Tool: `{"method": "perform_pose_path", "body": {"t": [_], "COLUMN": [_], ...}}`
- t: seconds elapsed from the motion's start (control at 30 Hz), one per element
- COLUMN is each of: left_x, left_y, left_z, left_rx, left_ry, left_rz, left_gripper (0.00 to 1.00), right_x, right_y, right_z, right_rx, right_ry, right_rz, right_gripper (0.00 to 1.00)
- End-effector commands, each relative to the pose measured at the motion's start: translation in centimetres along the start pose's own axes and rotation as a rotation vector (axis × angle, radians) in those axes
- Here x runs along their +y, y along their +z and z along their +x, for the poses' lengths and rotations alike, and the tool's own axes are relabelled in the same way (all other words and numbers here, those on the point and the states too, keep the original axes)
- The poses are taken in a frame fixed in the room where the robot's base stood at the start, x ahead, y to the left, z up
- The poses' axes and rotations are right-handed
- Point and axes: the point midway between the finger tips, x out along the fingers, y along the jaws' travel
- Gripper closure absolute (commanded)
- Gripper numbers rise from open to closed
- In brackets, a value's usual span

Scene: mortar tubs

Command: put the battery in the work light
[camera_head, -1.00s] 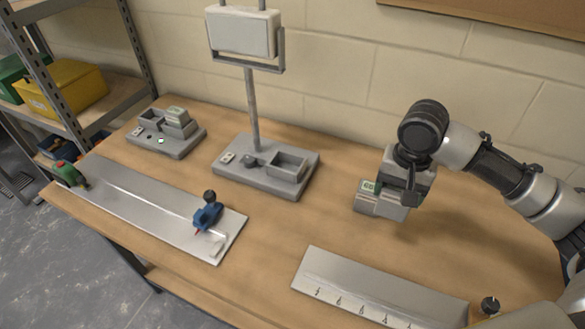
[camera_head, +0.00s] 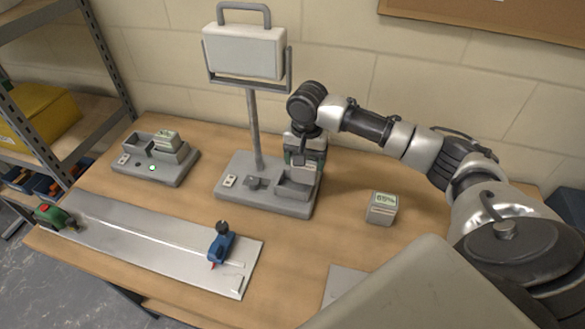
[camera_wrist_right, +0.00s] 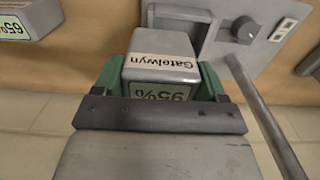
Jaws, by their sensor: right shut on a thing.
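The work light (camera_head: 245,52) stands at the back on a pole. Its grey base (camera_head: 235,195) has a knob, a switch and an open-topped bay (camera_head: 293,198) at the right. My right gripper (camera_head: 303,165) is over this bay, shut on a grey battery. In the right wrist view, the battery (camera_wrist_right: 165,50) reads "Gatelwyn" and "95%" and sits between the green-sided fingers (camera_wrist_right: 160,85). It overlaps the bay (camera_wrist_right: 175,15); I cannot tell whether its end has entered. My left gripper is not in view.
A second battery (camera_head: 382,208), reading 65%, stands on the table to the right. A charger (camera_head: 150,172) with a battery (camera_head: 168,145) in one bay is at the left. A metal board with a blue clamp (camera_head: 221,243) and a green tool (camera_head: 52,216) lies in front.

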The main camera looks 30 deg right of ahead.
Motion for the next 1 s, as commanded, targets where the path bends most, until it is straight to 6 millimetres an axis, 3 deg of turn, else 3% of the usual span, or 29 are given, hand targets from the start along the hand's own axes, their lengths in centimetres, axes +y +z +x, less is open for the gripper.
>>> {"method": "perform_pose_path", "body": {"t": [0.1, 0.23, 0.6, 0.97, 1.0], "left_x": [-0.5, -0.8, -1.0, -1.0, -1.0], "left_y": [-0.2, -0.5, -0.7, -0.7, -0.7], "left_z": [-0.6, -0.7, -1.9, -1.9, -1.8], "left_rx": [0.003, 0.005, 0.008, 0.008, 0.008], "left_ry": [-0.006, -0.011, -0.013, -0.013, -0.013], "left_rz": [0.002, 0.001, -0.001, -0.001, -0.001], "left_gripper": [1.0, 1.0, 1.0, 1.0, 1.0], "right_x": [-2.0, -2.8, -2.8, -2.8, -2.8], "right_y": [-0.1, -0.1, -0.2, -0.1, -0.1], "right_z": [0.8, 1.5, 5.5, 5.9, 6.0], "right_rx": [0.0, 0.002, 0.003, 0.002, 0.002], "right_ry": [-0.003, -0.001, 0.0, -0.001, 0.0], "right_rz": [0.001, 0.0, 0.0, 0.0, 0.0], "right_gripper": [0.66, 0.66, 0.66, 0.66, 0.22]}}
